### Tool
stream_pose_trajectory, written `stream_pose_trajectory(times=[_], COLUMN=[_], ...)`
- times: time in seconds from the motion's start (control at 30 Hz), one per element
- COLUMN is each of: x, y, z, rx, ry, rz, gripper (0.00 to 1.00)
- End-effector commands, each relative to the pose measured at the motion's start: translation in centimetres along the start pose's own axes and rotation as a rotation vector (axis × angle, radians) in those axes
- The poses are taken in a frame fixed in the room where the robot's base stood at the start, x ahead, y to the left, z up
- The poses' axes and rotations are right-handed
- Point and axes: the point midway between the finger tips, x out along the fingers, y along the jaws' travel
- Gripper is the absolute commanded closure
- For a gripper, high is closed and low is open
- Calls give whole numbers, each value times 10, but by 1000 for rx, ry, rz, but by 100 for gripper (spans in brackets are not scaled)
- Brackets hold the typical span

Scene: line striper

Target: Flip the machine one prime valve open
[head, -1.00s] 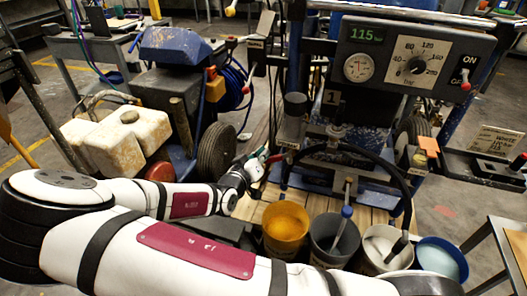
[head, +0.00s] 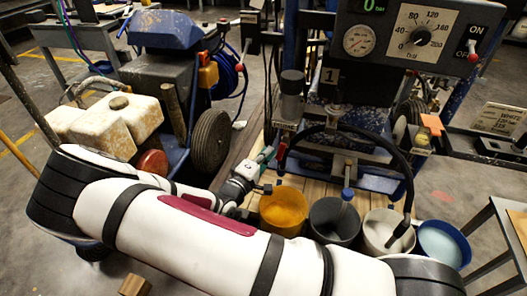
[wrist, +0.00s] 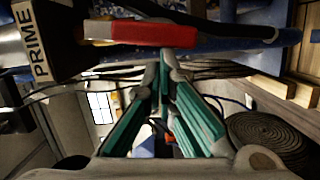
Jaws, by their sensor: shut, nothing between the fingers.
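The machine one prime valve has a red handle (head: 282,154) at the left of the machine marked 1. In the wrist view the red handle (wrist: 140,32) lies across the top, to the right of the PRIME label (wrist: 38,45). My gripper (head: 267,154) is just left of the handle in the head view. In the wrist view my gripper (wrist: 165,62) has its teal fingers converged at the tips, with nothing held. The tips are very near the handle; I cannot tell whether they touch it. The valve body is mostly hidden.
Yellow (head: 284,212), grey (head: 335,222), white (head: 385,235) and blue (head: 440,243) buckets stand below the machine. A black hose (head: 385,145) arches over them. The control panel (head: 402,40) reads 0. Another machine with a white tank (head: 100,122) stands left.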

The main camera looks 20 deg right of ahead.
Motion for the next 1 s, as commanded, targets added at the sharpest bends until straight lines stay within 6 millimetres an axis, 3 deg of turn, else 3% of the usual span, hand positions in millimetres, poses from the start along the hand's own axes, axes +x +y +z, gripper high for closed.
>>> stream_pose_trajectory(times=[1.0], x=[4], y=[-6], z=[11], rx=[-21], ry=[-1], rz=[5], gripper=[100])
